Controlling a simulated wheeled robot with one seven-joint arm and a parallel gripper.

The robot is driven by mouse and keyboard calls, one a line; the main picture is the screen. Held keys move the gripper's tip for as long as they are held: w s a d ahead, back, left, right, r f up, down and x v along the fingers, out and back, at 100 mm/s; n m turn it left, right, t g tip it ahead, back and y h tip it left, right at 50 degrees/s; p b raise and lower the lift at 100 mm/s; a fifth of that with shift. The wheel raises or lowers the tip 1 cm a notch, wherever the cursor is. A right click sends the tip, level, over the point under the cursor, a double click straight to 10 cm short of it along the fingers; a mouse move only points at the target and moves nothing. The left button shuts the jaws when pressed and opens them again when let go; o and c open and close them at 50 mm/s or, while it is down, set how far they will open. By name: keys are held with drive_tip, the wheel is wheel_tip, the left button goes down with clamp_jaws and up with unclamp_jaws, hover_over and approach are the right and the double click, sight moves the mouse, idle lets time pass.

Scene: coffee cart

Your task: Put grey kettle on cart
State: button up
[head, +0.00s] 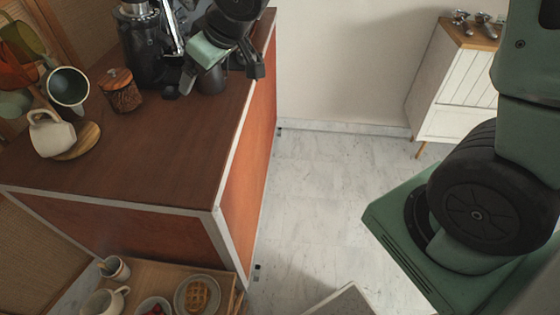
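My gripper (222,78) is at the far end of the brown counter, at the top of the head view, pointing down. A dark grey vessel (212,80), perhaps the grey kettle, shows partly beneath and between its fingers. My arm hides much of it, and I cannot tell whether the fingers touch it. Below the counter's front end is a low wooden cart or shelf (178,276) with dishes on it. I cannot tell whether this or the brown counter (150,165) is the cart that is meant.
A black and steel machine (150,50) stands left of my gripper. The low surface holds a waffle plate (183,305), cup (115,268) and pitcher (103,302). A white cabinet (450,80) stands back right.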

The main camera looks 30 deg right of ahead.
drive_tip(key=s+f+n+g+h, duration=0.1)
drive_tip(key=s+g, duration=0.5)
drive_tip(key=s, duration=2.2)
drive_tip(key=shift+d+f+g+h, duration=0.4)
drive_tip(key=shift+f+h, duration=0.25)
drive_tip(key=shift+h, duration=0.15)
drive_tip(key=shift+s, duration=0.1)
